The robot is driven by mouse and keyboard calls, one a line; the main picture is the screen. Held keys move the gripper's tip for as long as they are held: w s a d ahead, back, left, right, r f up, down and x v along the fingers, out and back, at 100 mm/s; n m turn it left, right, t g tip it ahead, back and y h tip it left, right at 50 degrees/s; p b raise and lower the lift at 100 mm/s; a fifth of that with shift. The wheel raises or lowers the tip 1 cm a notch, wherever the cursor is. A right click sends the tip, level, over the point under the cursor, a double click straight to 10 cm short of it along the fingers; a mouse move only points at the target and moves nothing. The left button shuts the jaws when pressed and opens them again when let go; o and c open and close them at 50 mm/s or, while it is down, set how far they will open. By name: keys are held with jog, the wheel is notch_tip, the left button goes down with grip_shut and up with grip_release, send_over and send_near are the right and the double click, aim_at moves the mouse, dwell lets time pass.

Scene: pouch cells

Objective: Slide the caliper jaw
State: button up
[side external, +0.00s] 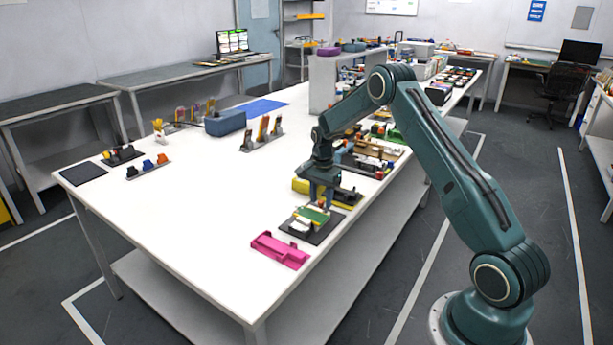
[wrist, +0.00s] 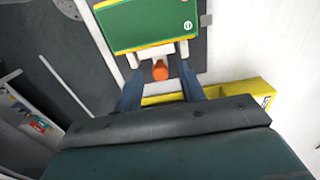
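My gripper (side external: 321,196) points down over the near right part of the white table. In the wrist view its two blue fingers (wrist: 160,78) stand apart, with a gap between them. An orange knob (wrist: 160,71) shows in that gap, with no finger clearly touching it. Beyond it is a green plate (wrist: 148,22) with yellow edges and white parts at its near side. The green plate (side external: 314,214) sits on a dark mat (side external: 325,234) in the side view. I cannot clearly make out which part is the caliper jaw; the fingers and small size hide detail.
A yellow block (wrist: 245,95) lies close beside my fingers. A pink holder (side external: 280,250) stands nearer the table's front edge. Several fixtures line the right edge behind my gripper. The table's left and middle surface (side external: 190,230) is mostly clear.

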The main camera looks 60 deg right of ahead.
grip_shut()
jog(key=shift+d, duration=1.55)
grip_release()
jog(key=shift+r, duration=0.15)
notch_tip(320, 180, up, 14)
jog(key=shift+f, duration=0.25)
